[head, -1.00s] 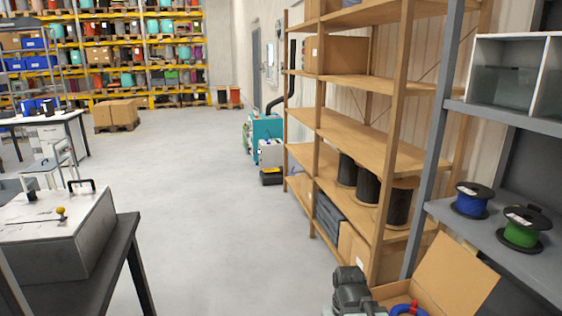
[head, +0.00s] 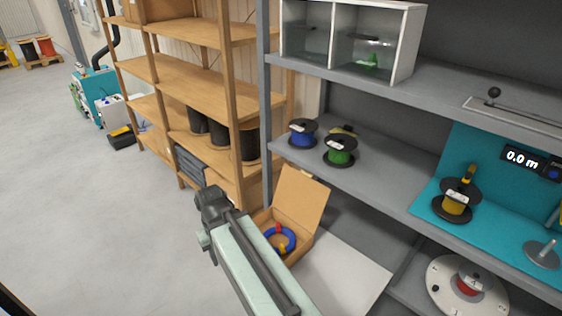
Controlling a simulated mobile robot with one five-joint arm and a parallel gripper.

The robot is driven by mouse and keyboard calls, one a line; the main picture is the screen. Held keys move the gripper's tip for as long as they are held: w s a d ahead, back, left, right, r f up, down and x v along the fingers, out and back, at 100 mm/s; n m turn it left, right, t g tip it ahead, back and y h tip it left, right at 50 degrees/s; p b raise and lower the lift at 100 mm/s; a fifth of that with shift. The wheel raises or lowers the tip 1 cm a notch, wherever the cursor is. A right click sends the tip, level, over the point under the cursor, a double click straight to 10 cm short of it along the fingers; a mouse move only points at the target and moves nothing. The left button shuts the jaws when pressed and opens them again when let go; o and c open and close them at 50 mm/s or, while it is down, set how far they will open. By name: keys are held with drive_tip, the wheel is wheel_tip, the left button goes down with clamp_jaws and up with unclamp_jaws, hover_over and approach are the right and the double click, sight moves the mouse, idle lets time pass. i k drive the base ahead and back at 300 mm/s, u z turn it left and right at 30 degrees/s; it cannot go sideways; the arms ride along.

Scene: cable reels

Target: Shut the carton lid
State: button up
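The cardboard carton (head: 301,248) stands on a pale surface at the lower middle of the head view. Its lid (head: 298,199) is open and stands up at the back, leaning slightly backward. A blue cable coil with red and yellow bits (head: 281,239) lies inside. My arm crosses the lower middle, just left of the carton, and covers part of its left side.
A grey shelf (head: 380,173) above and right of the carton bears blue (head: 302,134) and green (head: 340,151) reels. A teal measuring station (head: 480,205) with a yellow reel stands right. A wooden rack (head: 190,78) stands behind left. The floor (head: 80,210) at left is clear.

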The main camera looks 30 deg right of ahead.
sight(302, 198)
drive_tip(key=k, duration=1.65)
drive_tip(key=z, duration=0.5)
drive_tip(key=i, duration=1.95)
drive_tip(key=u, duration=2.05)
